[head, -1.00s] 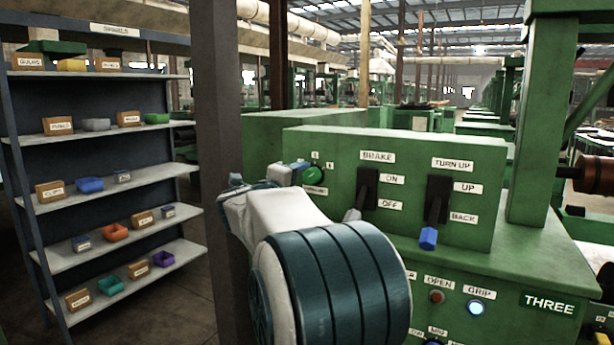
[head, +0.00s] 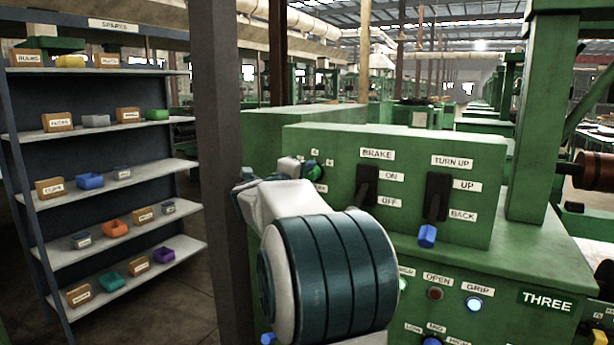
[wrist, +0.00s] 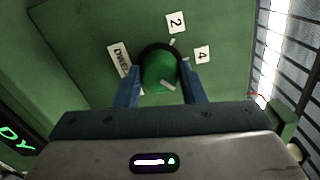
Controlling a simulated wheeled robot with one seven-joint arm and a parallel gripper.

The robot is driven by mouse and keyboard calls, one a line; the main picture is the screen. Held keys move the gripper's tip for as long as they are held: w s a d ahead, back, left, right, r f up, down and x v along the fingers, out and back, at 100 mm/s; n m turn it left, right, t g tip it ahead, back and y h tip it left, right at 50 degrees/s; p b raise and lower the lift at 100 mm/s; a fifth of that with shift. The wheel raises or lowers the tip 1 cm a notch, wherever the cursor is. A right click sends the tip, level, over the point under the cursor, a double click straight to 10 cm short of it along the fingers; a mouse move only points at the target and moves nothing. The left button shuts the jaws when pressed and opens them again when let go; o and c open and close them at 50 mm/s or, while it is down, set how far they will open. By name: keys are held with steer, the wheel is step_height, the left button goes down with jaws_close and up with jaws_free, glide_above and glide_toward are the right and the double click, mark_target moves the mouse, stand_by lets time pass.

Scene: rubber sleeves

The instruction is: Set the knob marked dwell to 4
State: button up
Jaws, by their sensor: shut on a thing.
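The dwell knob (wrist: 158,72) is a round green knob on a green panel, with a white DWELL plate (wrist: 119,58) beside it. In the wrist view a plate marked 2 (wrist: 176,22) and a plate marked 4 (wrist: 201,55) stand around it. A white line on the knob shows at its lower right, pointing to neither plate. My gripper (wrist: 161,82) is shut on the knob, one blue finger on each side. In the head view the knob (head: 316,172) is partly hidden by my wrist, and the DWELL plate is covered.
On the same panel, right of the knob, are the BRAKE lever (head: 367,187) and the TURN UP lever (head: 437,199). OPEN (head: 436,294) and GRIP (head: 474,304) buttons sit below. A dark post (head: 215,150) and a shelf of boxes (head: 110,135) stand at left.

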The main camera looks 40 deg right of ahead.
steer(key=n+p, duration=0.4)
steer(key=shift+r+n, duration=0.2)
steer(key=shift+n, duration=0.2)
steer(key=n+p, duration=0.4)
steer(key=shift+f+n, duration=0.15)
steer(key=shift+n, duration=0.25)
stand_by(0.3)
steer(key=o, duration=1)
steer(key=shift+a, duration=0.1)
steer(key=b+v, duration=0.2)
steer(key=v, duration=1.1)
steer(key=shift+s+a, duration=0.1)
steer(key=shift+a, duration=0.2)
